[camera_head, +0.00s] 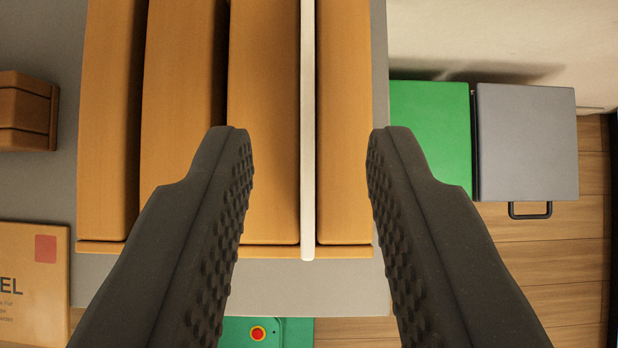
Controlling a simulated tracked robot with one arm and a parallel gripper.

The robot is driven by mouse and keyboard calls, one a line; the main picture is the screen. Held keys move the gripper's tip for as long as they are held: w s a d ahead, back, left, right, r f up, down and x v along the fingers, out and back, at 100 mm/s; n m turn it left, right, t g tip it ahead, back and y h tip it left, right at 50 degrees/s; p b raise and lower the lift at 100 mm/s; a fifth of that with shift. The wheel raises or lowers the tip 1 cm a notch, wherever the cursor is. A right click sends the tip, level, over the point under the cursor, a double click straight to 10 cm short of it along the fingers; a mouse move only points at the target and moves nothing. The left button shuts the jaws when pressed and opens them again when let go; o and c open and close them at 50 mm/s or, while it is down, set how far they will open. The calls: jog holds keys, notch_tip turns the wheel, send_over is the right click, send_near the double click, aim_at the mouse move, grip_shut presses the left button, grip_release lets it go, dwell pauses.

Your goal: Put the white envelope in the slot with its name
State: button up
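The white envelope (308,130) shows edge-on as a thin pale strip in the wooden slotted rack (264,120), between two of its upright wooden panels. Its near end reaches the rack's front edge. My gripper (308,140) is open, with one dark ribbed finger on each side of the strip and a wide gap to it on both sides. The fingers appear in front of the rack, and nothing is held between them. The envelope's faces are hidden, and no slot names can be read.
A tan envelope or parcel (32,280) with a red stamp and partly cut-off print lies at lower left. A small brown wooden object (26,112) is at upper left. A green box (430,130) and a grey box with a handle (527,140) stand at right, over wooden floor.

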jog(key=v, duration=0.7)
jog(key=shift+s, duration=0.1)
jog(key=s+a+r+t, duration=0.2)
jog(key=a+r, duration=0.3)
jog(key=r, duration=0.7)
jog(key=s+a+r+t, duration=0.15)
jog(key=a+r, duration=0.35)
jog(key=r, duration=0.6)
jog(key=s+a+r+t, duration=0.2)
jog(key=a+r, duration=0.3)
jog(key=r, duration=0.7)
jog(key=s+a+r+t, duration=0.2)
jog(key=s+a+r, duration=0.3)
jog(key=r, duration=0.4)
jog(key=shift+s, duration=0.55)
jog(key=shift+r, duration=0.1)
